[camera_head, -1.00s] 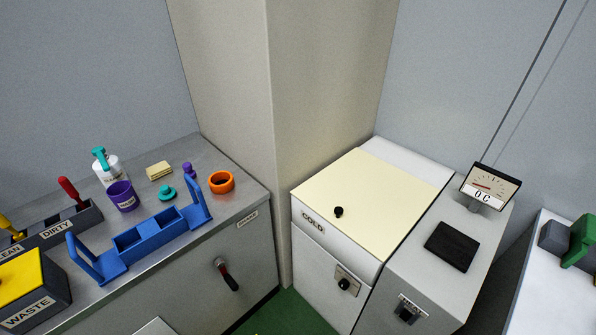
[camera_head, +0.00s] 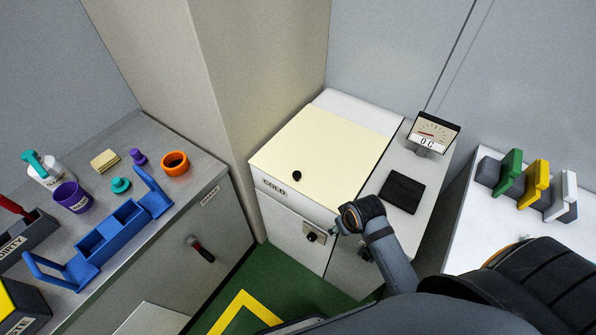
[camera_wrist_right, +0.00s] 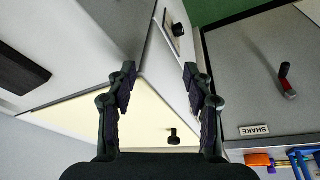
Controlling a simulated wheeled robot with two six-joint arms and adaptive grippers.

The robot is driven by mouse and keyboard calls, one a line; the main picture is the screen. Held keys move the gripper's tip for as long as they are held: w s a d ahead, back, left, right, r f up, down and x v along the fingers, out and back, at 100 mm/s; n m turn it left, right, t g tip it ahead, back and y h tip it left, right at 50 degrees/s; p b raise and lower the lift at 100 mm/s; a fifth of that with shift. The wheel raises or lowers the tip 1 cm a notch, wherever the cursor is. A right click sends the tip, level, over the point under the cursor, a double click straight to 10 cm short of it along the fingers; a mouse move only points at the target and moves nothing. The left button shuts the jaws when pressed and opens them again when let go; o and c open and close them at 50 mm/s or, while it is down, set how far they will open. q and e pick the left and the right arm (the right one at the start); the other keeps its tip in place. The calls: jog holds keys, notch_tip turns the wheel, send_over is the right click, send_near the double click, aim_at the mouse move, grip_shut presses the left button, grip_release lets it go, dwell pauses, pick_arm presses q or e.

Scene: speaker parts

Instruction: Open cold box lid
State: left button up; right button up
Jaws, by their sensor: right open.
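The cold box (camera_head: 292,226) is a white cabinet marked COLD. Its cream lid (camera_head: 322,150) lies flat and closed on top, with a small black knob (camera_head: 297,175) near the front edge. My right arm comes in from the lower right in the head view and ends near the box's front right corner; its fingers are hard to make out there. In the right wrist view my right gripper (camera_wrist_right: 160,82) is open and empty, with the lid (camera_wrist_right: 130,120) and its knob (camera_wrist_right: 172,137) beyond the fingers, apart from them. My left gripper is not in view.
A grey unit with a dial (camera_head: 433,132) and a black pad (camera_head: 402,192) stands right of the box. A steel counter with a blue rack (camera_head: 110,235), a purple cup (camera_head: 72,197) and an orange ring (camera_head: 175,163) is at left. Green floor (camera_head: 285,275) lies between.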

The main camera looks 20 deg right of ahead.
jog(key=w+a+r+n+y, duration=0.2)
jog(key=w+a+r+n, duration=0.1)
jog(key=w+r, duration=0.55)
jog(key=n+y, duration=0.1)
jog(key=n, duration=0.2)
send_near(298, 174)
jog(key=p+x, duration=0.1)
jog(key=x, duration=0.9)
jog(key=shift+f, duration=0.1)
grip_shut()
